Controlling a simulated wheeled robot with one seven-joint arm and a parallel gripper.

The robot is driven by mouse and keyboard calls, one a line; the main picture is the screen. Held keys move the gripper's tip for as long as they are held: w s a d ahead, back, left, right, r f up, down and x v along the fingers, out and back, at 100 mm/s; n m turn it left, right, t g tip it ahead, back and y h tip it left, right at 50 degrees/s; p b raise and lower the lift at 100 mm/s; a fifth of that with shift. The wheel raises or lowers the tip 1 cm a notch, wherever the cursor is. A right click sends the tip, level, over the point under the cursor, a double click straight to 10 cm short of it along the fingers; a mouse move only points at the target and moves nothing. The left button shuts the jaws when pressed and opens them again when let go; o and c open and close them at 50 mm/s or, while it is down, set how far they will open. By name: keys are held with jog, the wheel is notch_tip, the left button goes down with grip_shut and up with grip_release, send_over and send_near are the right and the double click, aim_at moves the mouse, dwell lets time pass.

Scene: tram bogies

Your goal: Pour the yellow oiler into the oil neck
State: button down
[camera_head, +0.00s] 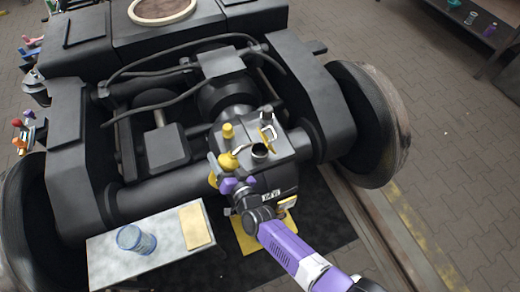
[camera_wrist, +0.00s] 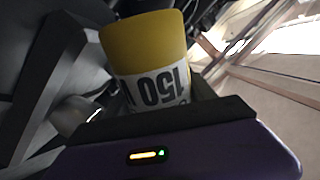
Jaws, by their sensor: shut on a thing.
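The yellow oiler (camera_head: 228,160) is in my gripper (camera_head: 238,185), beside the dark gearbox housing on the bogie. In the wrist view, the oiler (camera_wrist: 147,42) shows a yellow body and a white label with an upside-down "150". The dark jaws are shut on it, and it looks tilted. The oil neck (camera_head: 259,151) appears as a short round dark opening with a light rim on top of the housing, just right of the oiler. The oiler's spout cannot be made out, and I see no oil flowing.
Dark hoses (camera_head: 185,67) arch behind. Wheels flank both sides.

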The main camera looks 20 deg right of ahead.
jog(key=shift+d+f+m+y+b, duration=0.1)
jog(key=shift+f+m+y+b, duration=0.15)
jog(key=shift+m+b, duration=0.55)
jog(key=shift+d+f+m+y+b, duration=0.1)
jog(key=shift+f+m+y+b, duration=0.1)
jog(key=shift+m+b, duration=0.55)
dwell(3.0)
jog(key=shift+w+r+m+g, duration=0.1)
jog(key=shift+r+m+g, duration=0.2)
jog(key=shift+m, duration=0.15)
dwell(3.0)
